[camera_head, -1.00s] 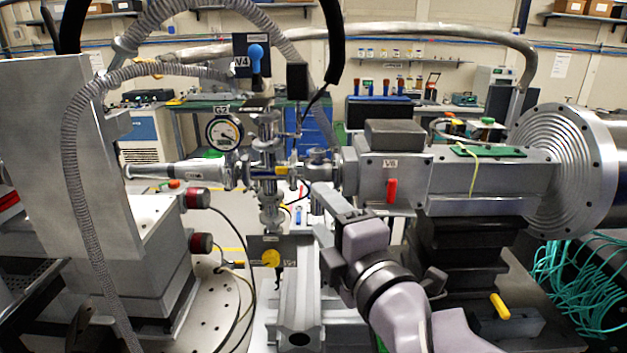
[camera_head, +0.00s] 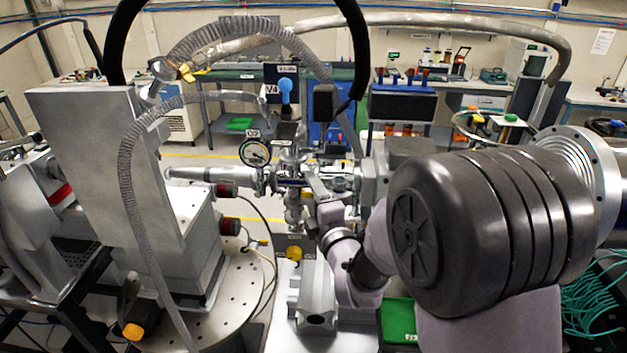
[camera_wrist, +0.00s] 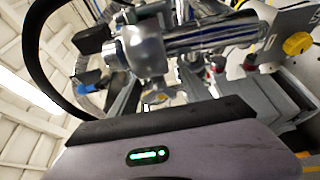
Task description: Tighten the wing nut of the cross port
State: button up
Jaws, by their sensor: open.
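The steel cross port (camera_head: 291,180) stands in the middle of the head view, in a vertical stack of fittings below a blue-capped valve (camera_head: 286,88). Its shiny metal body and tubes also fill the top of the wrist view (camera_wrist: 145,50). The wing nut is too small to make out for sure; a small pale part (camera_wrist: 172,96) shows below the fittings in the wrist view. My gripper (camera_head: 312,184) is open, close beside the right side of the cross. Its fingertips overlap the fittings, so contact cannot be told.
A round gauge (camera_head: 255,153) sits left of the cross. A yellow knob (camera_head: 294,253) is below it. A ribbed hose (camera_head: 128,180) hangs at left, and black cables arch overhead. A grey rail (camera_head: 317,300) lies below my wrist. A large flange (camera_head: 585,170) stands at right.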

jog(key=shift+w+a, duration=0.1)
jog(key=shift+w, duration=0.1)
grip_shut()
jog(key=b, duration=0.3)
jog(key=shift+f+m, duration=0.35)
jog(key=shift+m, duration=0.05)
jog(key=shift+r+m+t+b, duration=0.3)
jog(key=shift+r+m+b, duration=0.1)
jog(key=shift+b, duration=0.45)
grip_release()
jog(key=shift+s, duration=0.1)
